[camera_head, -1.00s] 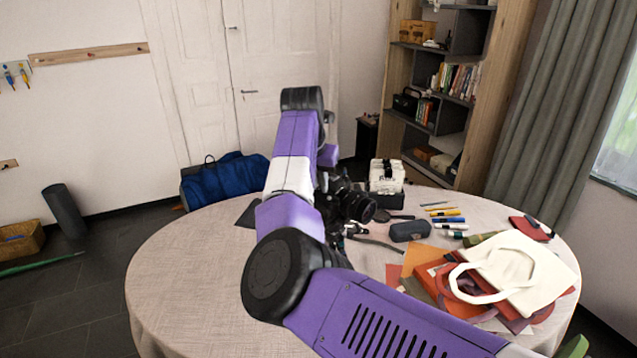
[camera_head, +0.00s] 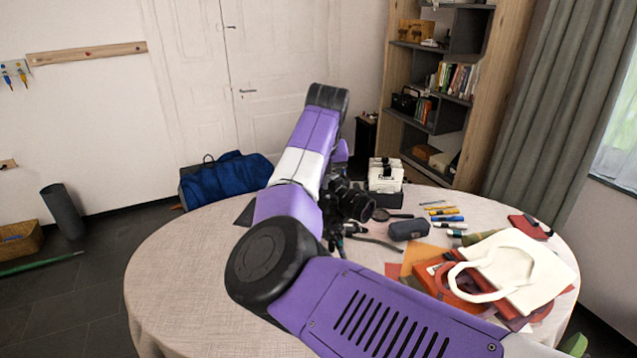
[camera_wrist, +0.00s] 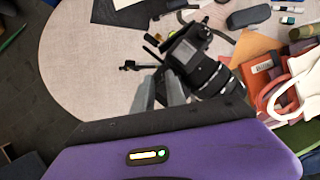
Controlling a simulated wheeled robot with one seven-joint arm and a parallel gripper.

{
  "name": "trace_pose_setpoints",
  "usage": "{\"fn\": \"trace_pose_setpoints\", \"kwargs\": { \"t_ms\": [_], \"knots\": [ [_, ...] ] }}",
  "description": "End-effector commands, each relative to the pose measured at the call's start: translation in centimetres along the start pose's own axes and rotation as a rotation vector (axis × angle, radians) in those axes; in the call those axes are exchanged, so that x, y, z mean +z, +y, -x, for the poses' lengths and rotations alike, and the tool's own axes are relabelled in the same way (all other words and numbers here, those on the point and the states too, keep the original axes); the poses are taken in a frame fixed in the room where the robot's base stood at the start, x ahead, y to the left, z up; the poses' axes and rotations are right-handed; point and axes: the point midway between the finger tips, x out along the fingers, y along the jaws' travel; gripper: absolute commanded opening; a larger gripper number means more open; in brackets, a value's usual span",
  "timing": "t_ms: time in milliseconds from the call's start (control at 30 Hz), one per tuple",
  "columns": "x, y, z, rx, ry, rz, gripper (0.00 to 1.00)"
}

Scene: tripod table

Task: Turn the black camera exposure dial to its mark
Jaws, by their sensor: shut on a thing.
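The black camera (camera_head: 352,204) stands on its small tripod on the round table, partly hidden behind my arm in the head view. In the wrist view the black camera (camera_wrist: 184,52) shows its screen and its ribbed lens. My gripper (camera_wrist: 160,72) reaches the camera's near side in the wrist view, with its two grey fingers close together. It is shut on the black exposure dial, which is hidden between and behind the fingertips. The dial's mark cannot be made out. My gripper is hidden by the arm in the head view.
The table (camera_head: 170,270) is bare at the left. Right of the camera lie a dark case (camera_head: 410,229), several pens and a cream tote bag (camera_head: 535,280) on coloured folders. A white-and-black box (camera_head: 385,174) stands behind the camera.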

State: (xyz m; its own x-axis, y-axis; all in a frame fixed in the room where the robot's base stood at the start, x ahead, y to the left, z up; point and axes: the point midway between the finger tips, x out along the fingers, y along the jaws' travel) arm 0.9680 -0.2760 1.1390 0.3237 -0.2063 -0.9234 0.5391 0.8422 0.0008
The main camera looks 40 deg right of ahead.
Motion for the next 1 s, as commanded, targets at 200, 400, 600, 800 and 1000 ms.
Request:
{"fn": "trace_pose_setpoints", "kwargs": {
  "t_ms": [200,400,600,800,1000],
  "knots": [
    [0.01,-0.13,-0.05,0.049,0.0,0.114,0.0],
    [0.08,-0.2,0.02,0.074,-0.001,0.177,0.0],
    [0.07,-0.2,0.03,0.083,-0.001,0.2,0.0],
    [0.07,-0.2,0.04,0.083,0.0,0.202,0.0],
    [0.07,-0.19,0.04,0.083,0.0,0.201,0.28]
  ]
}}
